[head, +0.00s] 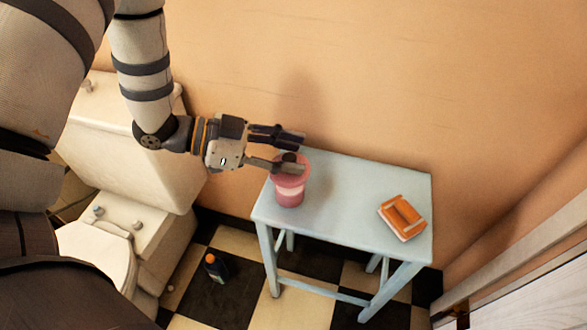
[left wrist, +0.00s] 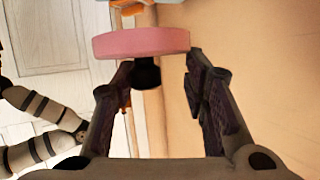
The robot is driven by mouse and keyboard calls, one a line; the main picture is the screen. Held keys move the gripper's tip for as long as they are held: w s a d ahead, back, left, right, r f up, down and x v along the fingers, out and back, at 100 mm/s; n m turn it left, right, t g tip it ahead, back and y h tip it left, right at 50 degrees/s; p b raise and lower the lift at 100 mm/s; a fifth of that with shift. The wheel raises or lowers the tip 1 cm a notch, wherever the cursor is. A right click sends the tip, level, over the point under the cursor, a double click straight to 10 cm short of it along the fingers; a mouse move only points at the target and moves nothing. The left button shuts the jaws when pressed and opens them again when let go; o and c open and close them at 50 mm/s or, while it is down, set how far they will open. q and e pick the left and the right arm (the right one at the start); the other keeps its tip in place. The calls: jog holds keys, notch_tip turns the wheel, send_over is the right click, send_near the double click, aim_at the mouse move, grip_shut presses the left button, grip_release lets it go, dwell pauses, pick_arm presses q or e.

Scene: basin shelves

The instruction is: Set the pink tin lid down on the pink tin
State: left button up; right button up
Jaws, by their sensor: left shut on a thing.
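The pink tin (head: 289,195) stands upright on the left end of the light blue table, with a paler band around its side. The pink tin lid (head: 304,172) is over the tin's top, largely covered by a finger; I cannot tell whether it touches the rim. In the left wrist view the lid (left wrist: 140,42) shows edge-on as a pink disc with a black knob. My left gripper (head: 295,153) is shut on the lid by this knob, which is between the fingers (left wrist: 160,68). The right gripper is not in view.
The light blue table (head: 345,195) has clear room in its middle. An orange box-like thing (head: 402,217) lies at its right. The orange wall (head: 370,80) rises behind it. A toilet (head: 130,170) stands at the left, and a dark bottle (head: 215,267) is on the checkered floor.

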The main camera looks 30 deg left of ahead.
pick_arm(q)
jog(key=w+f, duration=0.1)
jog(key=f, duration=0.1)
jog(key=w+a+f+b, duration=0.1)
jog(key=f, duration=0.1)
jog(key=w+a+f, duration=0.1)
jog(key=f, duration=0.1)
jog(key=shift+w+f, duration=0.15)
jog(key=shift+f, duration=0.1)
jog(key=shift+w+f+b, duration=0.1)
jog(key=shift+f+b, duration=0.6)
jog(key=shift+f, duration=1.3)
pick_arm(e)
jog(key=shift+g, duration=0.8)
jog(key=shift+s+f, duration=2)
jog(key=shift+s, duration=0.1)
pick_arm(q)
jog(key=o, duration=1)
